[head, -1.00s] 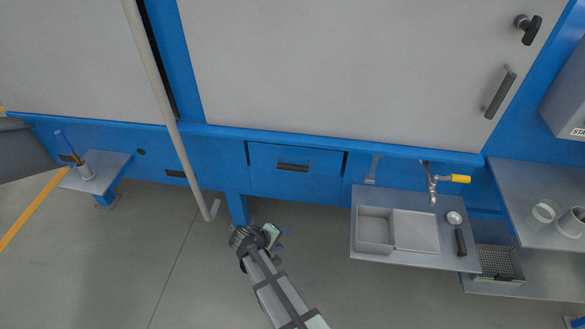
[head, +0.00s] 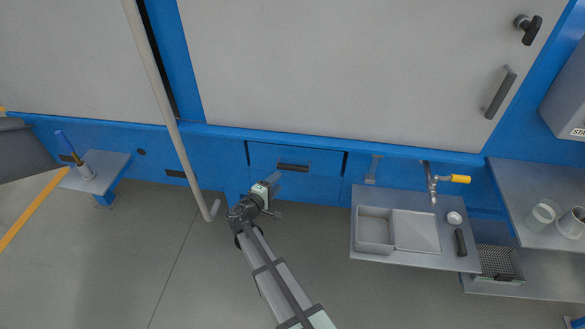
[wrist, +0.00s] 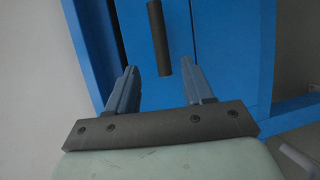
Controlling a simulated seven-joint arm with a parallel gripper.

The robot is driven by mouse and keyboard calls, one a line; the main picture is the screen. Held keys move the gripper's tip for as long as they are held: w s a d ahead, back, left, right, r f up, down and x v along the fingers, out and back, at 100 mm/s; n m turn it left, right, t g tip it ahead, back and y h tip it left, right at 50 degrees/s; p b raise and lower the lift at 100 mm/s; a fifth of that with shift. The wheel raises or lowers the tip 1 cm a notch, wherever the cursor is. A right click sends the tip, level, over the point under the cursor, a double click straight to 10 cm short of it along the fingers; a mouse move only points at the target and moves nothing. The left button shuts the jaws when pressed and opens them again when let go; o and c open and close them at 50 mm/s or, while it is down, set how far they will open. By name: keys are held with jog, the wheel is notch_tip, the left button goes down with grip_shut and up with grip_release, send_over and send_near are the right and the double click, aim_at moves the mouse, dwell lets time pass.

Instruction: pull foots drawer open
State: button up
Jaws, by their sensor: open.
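The blue drawer front (head: 320,166) sits low in the blue frame under the large grey panel and looks closed. Its dark bar handle (head: 293,167) lies across the front. My gripper (head: 275,184) is just below and left of the handle in the head view, apart from it. In the wrist view my gripper (wrist: 160,84) is open, its two blue-grey fingers spread with nothing between them. There the handle (wrist: 159,38) runs upright in the picture, ahead of the gap between the fingers. The drawer front also shows in the wrist view (wrist: 188,45).
A long pale rod with a bent end (head: 172,130) hangs left of my gripper. A sink shelf (head: 372,260) with a yellow-handled tap (head: 458,179) juts out on the right. A small shelf (head: 98,178) with a blue-handled tool is far left. The floor below the drawer is clear.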

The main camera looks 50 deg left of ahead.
aim_at(290, 169)
jog(key=x, duration=1.2)
jog(key=shift+s, duration=0.1)
grip_shut()
